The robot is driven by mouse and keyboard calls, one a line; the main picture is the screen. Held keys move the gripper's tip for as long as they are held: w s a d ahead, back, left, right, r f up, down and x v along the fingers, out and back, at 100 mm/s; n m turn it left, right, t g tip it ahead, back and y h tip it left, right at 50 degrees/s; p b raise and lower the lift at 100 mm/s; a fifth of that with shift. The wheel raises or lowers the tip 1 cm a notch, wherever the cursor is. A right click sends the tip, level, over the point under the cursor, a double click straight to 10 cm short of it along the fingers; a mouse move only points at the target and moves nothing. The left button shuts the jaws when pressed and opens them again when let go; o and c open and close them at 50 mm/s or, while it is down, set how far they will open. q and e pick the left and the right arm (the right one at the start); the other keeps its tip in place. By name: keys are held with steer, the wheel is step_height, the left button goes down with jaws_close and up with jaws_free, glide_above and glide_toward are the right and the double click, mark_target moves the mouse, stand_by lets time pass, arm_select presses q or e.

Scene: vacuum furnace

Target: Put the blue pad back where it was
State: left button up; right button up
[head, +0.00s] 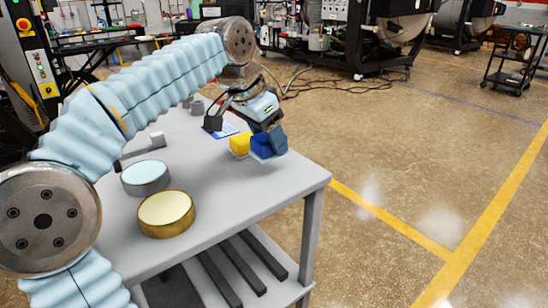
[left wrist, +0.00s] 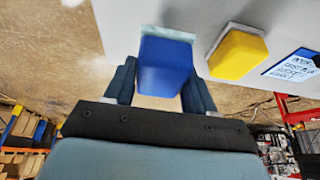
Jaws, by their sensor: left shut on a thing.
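The blue pad (head: 261,146) is between the fingers of my left gripper (head: 270,141), by the right edge of the table. In the left wrist view the blue pad (left wrist: 165,67) sits between the two dark fingers, with a pale strip along its far end. My left gripper is shut on it. Whether the pad touches the tabletop cannot be told. A yellow pad (head: 240,144) is close beside it, and it also shows in the left wrist view (left wrist: 238,54). My right gripper is not in view.
The grey table (head: 235,190) holds a gold-rimmed round piece (head: 166,213), a pale blue round piece (head: 145,178) and small grey blocks. A blue-and-white card (left wrist: 296,67) lies beyond the yellow pad. Open floor is to the right.

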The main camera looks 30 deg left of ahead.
mark_target(275, 157)
arm_select(q)
steer(key=shift+d+f, duration=0.55)
steer(key=shift+f, duration=0.1)
steer(key=shift+d+f, duration=0.1)
steer(key=shift+f, duration=1.55)
steer(key=o, duration=1.4)
steer(key=shift+r, duration=0.1)
steer(key=v, duration=1.2)
steer(key=shift+w, duration=0.1)
